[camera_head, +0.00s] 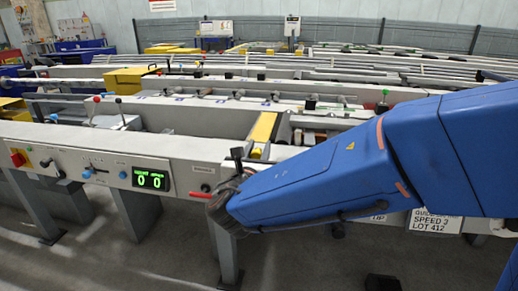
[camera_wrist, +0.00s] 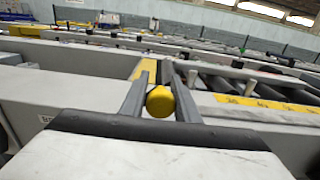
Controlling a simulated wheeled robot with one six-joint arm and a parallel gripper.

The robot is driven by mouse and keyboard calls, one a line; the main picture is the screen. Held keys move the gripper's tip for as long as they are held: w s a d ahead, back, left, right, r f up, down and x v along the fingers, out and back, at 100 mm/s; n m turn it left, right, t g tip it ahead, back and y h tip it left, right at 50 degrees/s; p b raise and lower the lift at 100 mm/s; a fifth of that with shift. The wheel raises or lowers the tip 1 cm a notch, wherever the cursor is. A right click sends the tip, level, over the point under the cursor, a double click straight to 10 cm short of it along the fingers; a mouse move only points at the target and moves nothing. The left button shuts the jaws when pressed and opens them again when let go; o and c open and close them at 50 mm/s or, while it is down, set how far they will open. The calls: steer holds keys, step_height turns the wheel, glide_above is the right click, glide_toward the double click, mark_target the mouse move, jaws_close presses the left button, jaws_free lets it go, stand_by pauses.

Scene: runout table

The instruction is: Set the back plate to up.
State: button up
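In the wrist view a round yellow knob (camera_wrist: 160,102) sits between the two dark fingers of my gripper (camera_wrist: 160,92). Both fingers appear to touch its sides. Its stem is hidden. In the head view my blue arm ends at the front rail of the runout table (camera_head: 165,147), and my gripper (camera_head: 222,203) is a dark shape partly hidden there, beside a red handle (camera_head: 199,195). The yellow knob does not show in the head view. I cannot pick out the back plate or tell its position.
A control panel (camera_head: 85,170) with knobs, a red button and a green display (camera_head: 150,179) reading zeros is left of my arm. A black lever (camera_head: 238,153) stands by my arm. A yellow strip (camera_head: 263,128) and rollers (camera_wrist: 243,86) lie behind. Open floor shows in front.

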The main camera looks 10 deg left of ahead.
jaws_close()
steer(key=shift+a+r+n, duration=0.65)
steer(key=shift+a+n, duration=0.15)
steer(key=shift+n, duration=0.2)
steer(key=a+f+n, duration=0.2)
steer(key=a+n, duration=1.3)
steer(key=n, duration=0.1)
steer(key=shift+a, duration=0.3)
steer(key=shift+f, duration=0.1)
